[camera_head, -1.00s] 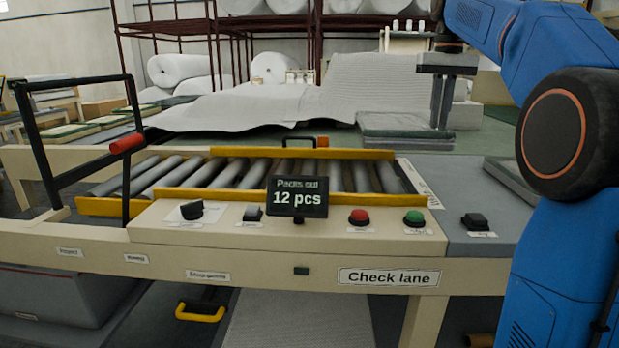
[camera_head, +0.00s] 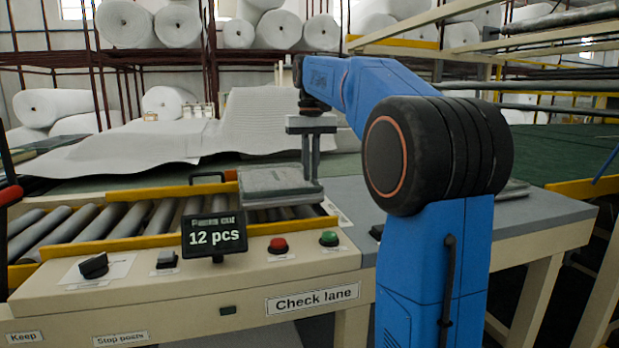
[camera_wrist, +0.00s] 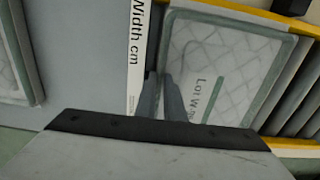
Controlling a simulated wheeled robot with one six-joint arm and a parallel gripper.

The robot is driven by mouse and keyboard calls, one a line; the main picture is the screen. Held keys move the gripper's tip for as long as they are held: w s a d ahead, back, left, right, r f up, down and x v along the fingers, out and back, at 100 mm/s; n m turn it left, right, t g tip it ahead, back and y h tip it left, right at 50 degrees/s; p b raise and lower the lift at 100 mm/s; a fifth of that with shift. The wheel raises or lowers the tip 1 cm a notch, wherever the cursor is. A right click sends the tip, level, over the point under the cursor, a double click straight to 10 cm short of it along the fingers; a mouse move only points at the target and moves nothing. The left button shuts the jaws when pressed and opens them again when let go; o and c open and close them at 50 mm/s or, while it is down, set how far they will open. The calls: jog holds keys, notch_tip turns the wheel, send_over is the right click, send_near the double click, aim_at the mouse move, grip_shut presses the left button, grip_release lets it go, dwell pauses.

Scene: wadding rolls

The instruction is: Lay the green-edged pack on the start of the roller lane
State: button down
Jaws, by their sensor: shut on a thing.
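The green-edged pack (camera_head: 277,182), a flat grey-white quilted slab in clear wrap, is level over the right end of the roller lane (camera_head: 130,222). My gripper (camera_head: 311,178) points down and is shut on the pack's right edge. In the wrist view, the fingers (camera_wrist: 168,98) grip the pack (camera_wrist: 225,62) by its edge, beside a white "Width cm" strip (camera_wrist: 137,55). Rollers show past the pack's far side. I cannot tell whether its underside touches the rollers.
Yellow rails (camera_head: 270,230) border the lane. A "12 pcs" display (camera_head: 214,237), a red button (camera_head: 278,245) and a green button (camera_head: 329,238) stand in front. Another pack (camera_wrist: 15,55) lies on the grey tabletop. White sheeting (camera_head: 255,125) spreads behind.

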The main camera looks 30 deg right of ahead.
aim_at(311, 175)
jog(key=shift+f, duration=1)
jog(key=shift+f, duration=0.6)
jog(key=c, duration=1.8)
grip_release()
jog(key=shift+c, duration=0.2)
notch_tip(311, 175, up, 13)
jog(key=shift+r, duration=0.1)
